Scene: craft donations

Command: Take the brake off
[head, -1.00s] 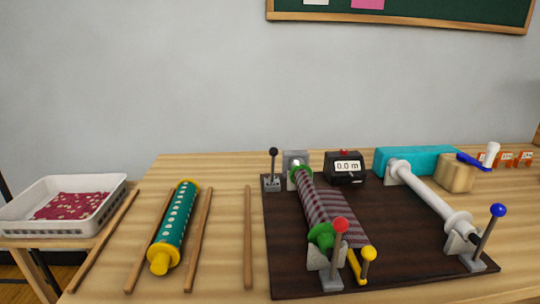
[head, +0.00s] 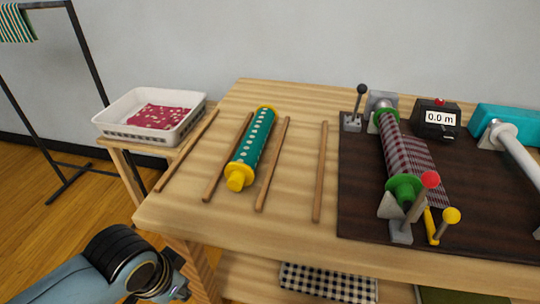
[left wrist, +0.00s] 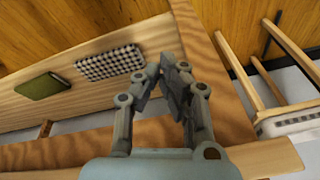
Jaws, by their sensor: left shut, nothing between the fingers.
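A dark board (head: 360,195) on the table carries a winding device with several levers. A red-knobbed lever (head: 430,180) stands at the front end of a roll of striped fabric (head: 397,145) with green end flanges. A yellow-knobbed lever (head: 451,216) is just right of it. A black-knobbed lever (head: 361,90) stands at the board's back left. Which lever is the brake cannot be told. My left gripper (head: 182,283) is low in front of the table, apart from the levers; the left wrist view shows its fingers (left wrist: 170,72) shut and empty. My right gripper is out of view.
A teal roll with yellow ends (head: 250,145) lies between wooden rods (head: 273,165). A white basket (head: 150,118) stands left on a side stand. A counter (head: 436,118) reads 0.0 m. Folded checked fabric (head: 328,283) lies on the shelf below the table edge.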

